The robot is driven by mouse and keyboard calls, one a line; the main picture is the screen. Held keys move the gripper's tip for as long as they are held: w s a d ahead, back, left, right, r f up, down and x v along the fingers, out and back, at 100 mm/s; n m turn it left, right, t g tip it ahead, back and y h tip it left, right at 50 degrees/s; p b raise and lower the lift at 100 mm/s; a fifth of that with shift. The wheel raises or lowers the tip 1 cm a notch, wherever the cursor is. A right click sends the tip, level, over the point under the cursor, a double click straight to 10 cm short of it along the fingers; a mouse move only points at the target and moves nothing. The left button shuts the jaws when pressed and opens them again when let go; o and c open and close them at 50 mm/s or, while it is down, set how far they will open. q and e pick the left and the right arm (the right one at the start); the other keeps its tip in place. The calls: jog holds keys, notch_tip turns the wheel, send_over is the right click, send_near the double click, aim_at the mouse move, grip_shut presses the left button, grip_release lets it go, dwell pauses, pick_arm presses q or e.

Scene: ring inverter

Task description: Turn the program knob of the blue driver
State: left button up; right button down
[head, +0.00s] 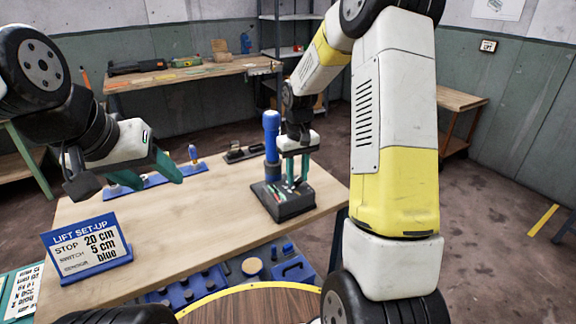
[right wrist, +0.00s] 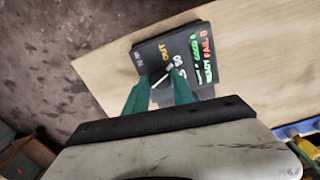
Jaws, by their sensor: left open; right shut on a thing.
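A black box (head: 300,207) with a lettered face stands near the right end of the wooden table, with an upright blue cylinder (head: 271,135) at its rear left. In the right wrist view the box (right wrist: 205,40) shows green, red and orange lettering. My right gripper (head: 297,182) points down onto the box face. In the right wrist view its green fingers (right wrist: 160,92) are shut on the program knob, mostly hidden, with a pale pointer line (right wrist: 169,68) showing between them. My left gripper (head: 177,168) is open and empty above the table's left part.
A sign (head: 85,248) reading "LIFT SET-UP" stands at the table's front left. A blue rail (head: 150,183) with small parts lies along the back edge, beside a dark tray (head: 243,153). A blue parts tray (head: 225,277) lies below the front edge. The table's middle is clear.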

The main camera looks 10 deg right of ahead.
aim_at(297, 179)
jog(key=shift+m, duration=0.3)
jog(key=c, duration=1.1)
grip_release()
jog(key=shift+o, duration=0.2)
jog(key=shift+r, duration=3.9)
jog(key=shift+r, duration=0.1)
jog(key=s+r+t+y, duration=0.1)
jog(key=s+r+t, duration=0.2)
jog(key=s+r, duration=0.9)
jog(key=s+a+m+t+y, duration=0.1)
jog(key=s+a+t, duration=0.1)
jog(key=s, duration=1)
jog(key=shift+s+t, duration=0.15)
jog(key=shift+t, duration=0.45)
